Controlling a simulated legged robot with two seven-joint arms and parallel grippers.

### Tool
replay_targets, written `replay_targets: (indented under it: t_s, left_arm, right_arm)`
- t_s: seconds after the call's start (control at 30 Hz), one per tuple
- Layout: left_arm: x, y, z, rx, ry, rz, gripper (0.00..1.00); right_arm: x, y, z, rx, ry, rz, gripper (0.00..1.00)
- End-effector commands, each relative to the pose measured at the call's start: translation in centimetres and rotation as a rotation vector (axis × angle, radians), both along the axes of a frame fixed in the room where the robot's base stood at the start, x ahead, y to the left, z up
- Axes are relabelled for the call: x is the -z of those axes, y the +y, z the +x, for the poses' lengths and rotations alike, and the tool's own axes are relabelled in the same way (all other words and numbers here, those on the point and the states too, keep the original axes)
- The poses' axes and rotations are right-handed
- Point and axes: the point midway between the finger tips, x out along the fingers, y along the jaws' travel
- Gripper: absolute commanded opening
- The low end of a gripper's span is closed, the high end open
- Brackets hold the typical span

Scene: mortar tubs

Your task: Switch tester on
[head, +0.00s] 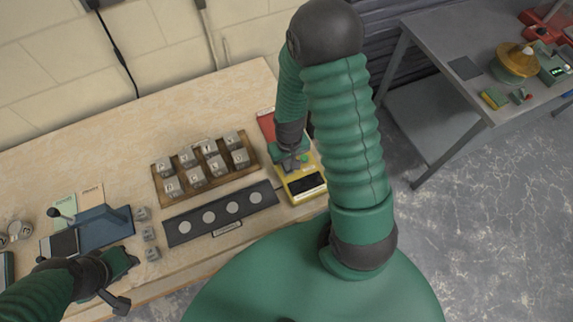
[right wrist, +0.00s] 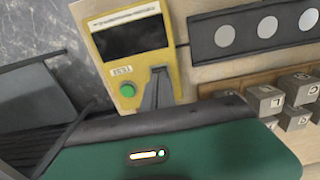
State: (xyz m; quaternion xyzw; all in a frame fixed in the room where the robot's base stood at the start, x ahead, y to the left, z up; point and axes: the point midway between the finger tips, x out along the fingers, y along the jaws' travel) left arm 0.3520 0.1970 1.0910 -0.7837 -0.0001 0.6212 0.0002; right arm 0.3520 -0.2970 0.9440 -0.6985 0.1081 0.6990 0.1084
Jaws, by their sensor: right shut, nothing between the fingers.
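The tester is a yellow box (head: 312,194) with a dark screen, on the bench's right part. In the right wrist view the tester (right wrist: 171,57) shows a dark, blank-looking screen, a small label and a round green button (right wrist: 127,90). My right gripper (head: 296,163) is over the tester's button end. In the right wrist view its shut, empty fingers (right wrist: 157,88) are beside the green button. I cannot tell whether they touch the tester. My left gripper (head: 118,285) is at the bench's lower left, away from the tester; its finger gap is unclear.
A wooden tray (head: 205,172) of grey cubes and a dark strip (head: 222,212) with pale discs lie left of the tester. A red object (head: 267,124) sits behind it. A blue stand (head: 104,226) is near my left gripper. A grey metal table (head: 455,45) stands at right.

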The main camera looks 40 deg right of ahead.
Motion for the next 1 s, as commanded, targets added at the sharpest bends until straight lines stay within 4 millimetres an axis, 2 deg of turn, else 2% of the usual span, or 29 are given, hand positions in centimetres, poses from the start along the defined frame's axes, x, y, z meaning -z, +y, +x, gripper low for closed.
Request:
replay_targets:
  t_s: [1.0]
  left_arm:
    - [0.8,0.0,0.0,0.0,0.0,0.0,0.36]
  right_arm:
    - [1.1,0.0,0.0,0.0,0.0,0.0,0.0]
